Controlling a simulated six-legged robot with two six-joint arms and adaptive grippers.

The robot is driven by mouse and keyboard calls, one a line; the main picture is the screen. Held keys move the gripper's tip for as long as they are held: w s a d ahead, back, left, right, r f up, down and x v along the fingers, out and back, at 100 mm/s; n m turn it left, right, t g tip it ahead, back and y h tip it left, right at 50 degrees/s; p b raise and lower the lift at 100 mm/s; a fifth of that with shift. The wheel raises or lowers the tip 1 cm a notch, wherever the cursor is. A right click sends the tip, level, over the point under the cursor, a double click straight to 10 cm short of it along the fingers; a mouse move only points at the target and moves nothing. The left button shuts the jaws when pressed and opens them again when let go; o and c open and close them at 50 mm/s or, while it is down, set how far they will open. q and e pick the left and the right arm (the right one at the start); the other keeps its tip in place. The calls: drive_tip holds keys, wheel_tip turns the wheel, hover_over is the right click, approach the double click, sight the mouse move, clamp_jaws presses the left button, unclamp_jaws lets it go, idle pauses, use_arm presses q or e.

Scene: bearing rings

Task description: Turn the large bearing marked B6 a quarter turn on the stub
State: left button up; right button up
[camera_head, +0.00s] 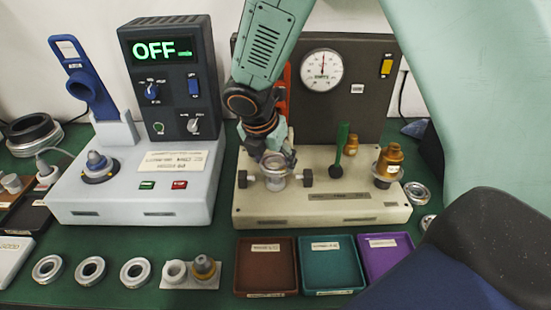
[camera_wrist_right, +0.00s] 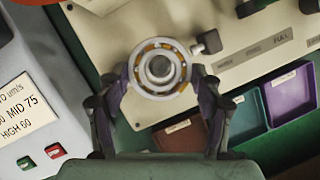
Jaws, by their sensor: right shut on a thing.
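The large bearing (camera_head: 274,182) sits around the stub on the cream fixture (camera_head: 240,205) in the head view. In the right wrist view it is a metal ring (camera_wrist_right: 160,90) with orange-brown parts between its races, and the stub (camera_wrist_right: 159,67) shows in its centre. I cannot read a B6 mark on it. My right gripper (camera_head: 277,162) comes down from above and is shut on the bearing. In the right wrist view its fingers (camera_wrist_right: 160,78) press on the ring's left and right sides. My left gripper is not in view.
A dark knob stands on each side of the bearing. A green lever (camera_head: 341,146) and brass stack (camera_head: 390,161) rise to the right. A grey OFF unit (camera_head: 170,75) stands left. Brown, teal and purple trays (camera_head: 384,245) and several loose rings (camera_head: 90,270) lie in front.

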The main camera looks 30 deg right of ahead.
drive_tip(key=shift+r+p, duration=0.1)
drive_tip(key=shift+p, duration=0.5)
idle(1.0)
drive_tip(key=shift+f+b, duration=1.4)
drive_tip(key=shift+f, duration=0.6)
drive_tip(key=shift+s+d+n+t+y, duration=0.15)
drive_tip(key=shift+n+t+y, duration=0.2)
drive_tip(key=shift+n, duration=0.85)
drive_tip(key=shift+f, duration=0.1)
